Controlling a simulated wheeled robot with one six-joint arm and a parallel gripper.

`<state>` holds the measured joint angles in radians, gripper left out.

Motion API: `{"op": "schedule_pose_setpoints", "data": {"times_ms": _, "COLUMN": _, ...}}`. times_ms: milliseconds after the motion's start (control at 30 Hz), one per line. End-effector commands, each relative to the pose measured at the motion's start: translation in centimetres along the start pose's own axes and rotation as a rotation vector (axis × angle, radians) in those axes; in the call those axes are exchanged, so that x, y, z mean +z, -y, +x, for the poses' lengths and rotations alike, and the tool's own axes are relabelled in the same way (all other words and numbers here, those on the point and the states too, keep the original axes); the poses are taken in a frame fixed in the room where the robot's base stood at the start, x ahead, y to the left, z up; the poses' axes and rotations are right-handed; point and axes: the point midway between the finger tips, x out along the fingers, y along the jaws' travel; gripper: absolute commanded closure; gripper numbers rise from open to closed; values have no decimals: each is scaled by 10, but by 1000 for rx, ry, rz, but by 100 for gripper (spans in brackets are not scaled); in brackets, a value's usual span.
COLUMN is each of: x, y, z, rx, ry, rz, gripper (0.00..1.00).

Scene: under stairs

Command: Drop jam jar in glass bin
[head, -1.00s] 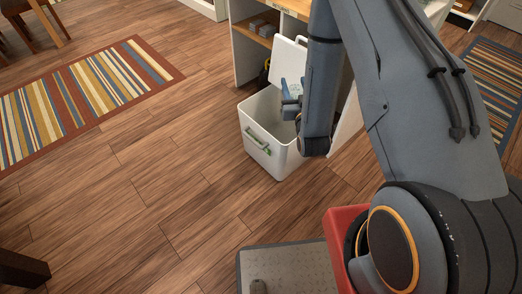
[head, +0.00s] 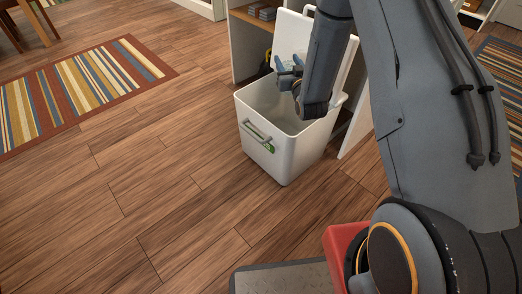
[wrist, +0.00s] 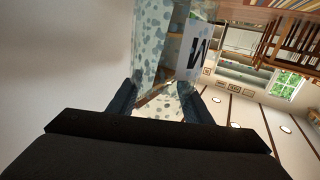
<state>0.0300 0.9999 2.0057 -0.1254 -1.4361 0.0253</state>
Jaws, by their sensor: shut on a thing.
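The jam jar (wrist: 165,45) is see-through with bluish spots and a pale label with a dark letter. It shows in the wrist view between the two fingers of my gripper (wrist: 158,100), which is shut on it. In the head view, my gripper (head: 288,78) is over the opening of a white bin, close to its raised lid; the jar is hard to make out there. The bin (head: 292,155) is open, with a grey handle and a green mark on its front. I cannot read the mark. My arm hides part of the bin's right rim.
A shelf unit (head: 244,48) stands right behind the bin, with its side panel (head: 358,118) to the right. A striped rug (head: 75,92) lies at the left and another (head: 496,75) at the far right. The wooden floor (head: 150,190) left of the bin is clear.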

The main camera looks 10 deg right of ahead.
Motion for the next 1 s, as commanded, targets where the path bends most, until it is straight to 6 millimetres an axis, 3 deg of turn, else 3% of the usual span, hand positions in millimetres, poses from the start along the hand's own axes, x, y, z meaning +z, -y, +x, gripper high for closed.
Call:
{"op": "schedule_pose_setpoints", "data": {"times_ms": 100, "x": 12, "y": -2, "z": 16, "rx": -4, "ry": -3, "rz": -4, "gripper": 100}}
{"op": "schedule_pose_setpoints", "data": {"times_ms": 300, "x": 16, "y": -3, "z": 26, "rx": -8, "ry": -1, "rz": -7, "gripper": 100}}
{"op": "schedule_pose_setpoints", "data": {"times_ms": 567, "x": 28, "y": -4, "z": 26, "rx": -9, "ry": 0, "rz": -8, "gripper": 100}}
{"op": "schedule_pose_setpoints", "data": {"times_ms": 1000, "x": 73, "y": -4, "z": 26, "rx": -8, "ry": 0, "rz": -8, "gripper": 100}}
